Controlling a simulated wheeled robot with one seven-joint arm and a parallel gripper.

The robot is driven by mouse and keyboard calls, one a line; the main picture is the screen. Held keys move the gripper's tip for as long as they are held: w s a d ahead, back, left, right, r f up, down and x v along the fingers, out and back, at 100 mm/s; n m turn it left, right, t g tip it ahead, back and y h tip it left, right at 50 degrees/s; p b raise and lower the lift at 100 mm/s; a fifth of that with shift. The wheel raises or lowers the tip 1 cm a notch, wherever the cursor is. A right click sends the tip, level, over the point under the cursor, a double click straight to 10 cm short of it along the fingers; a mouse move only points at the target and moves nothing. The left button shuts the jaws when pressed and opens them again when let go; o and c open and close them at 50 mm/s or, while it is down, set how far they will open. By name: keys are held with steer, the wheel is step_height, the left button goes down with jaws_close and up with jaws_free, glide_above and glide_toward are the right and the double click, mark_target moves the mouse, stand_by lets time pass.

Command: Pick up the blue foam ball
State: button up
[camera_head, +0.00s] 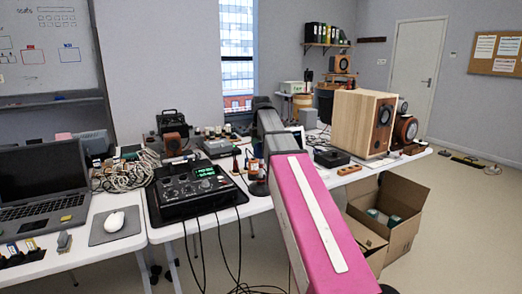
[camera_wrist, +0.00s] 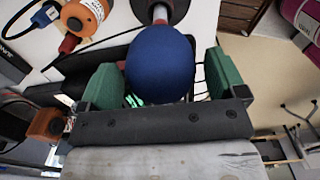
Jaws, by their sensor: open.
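The blue foam ball (camera_wrist: 160,62) is in the upper middle of the wrist view. My gripper (camera_wrist: 159,68) is open, with one green finger on each side of the ball. Narrow gaps seem to show between the ball and both fingers, and I cannot tell whether anything touches. Behind the ball is a round dark base with a pale post and a reddish collar. In the head view I cannot make out the ball, and my pink and grey arm covers the middle of the table.
In the head view, a black mixer (camera_head: 190,187) with cables is left of my arm. A wooden speaker (camera_head: 361,124) stands on the right, above an open cardboard box (camera_head: 392,215) on the floor. In the wrist view, an orange round device (camera_wrist: 80,16) lies upper left.

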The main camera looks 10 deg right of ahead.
step_height(320, 180, down, 2)
steer(key=c, duration=0.9)
steer(key=shift+r, duration=0.2)
steer(key=shift+r, duration=0.5)
steer(key=r, duration=0.3)
steer(key=shift+s+a+r, duration=0.15)
steer(key=shift+s+a, duration=0.1)
steer(key=shift+a, duration=0.15)
steer(key=s+a+r, duration=0.1)
steer(key=a+r, duration=0.1)
steer(key=a, duration=0.1)
steer(key=s+a+r, duration=0.2)
steer(key=a, duration=0.1)
steer(key=s+a+r, duration=0.2)
steer(key=a, duration=0.1)
steer(key=shift+s+a+r, duration=0.2)
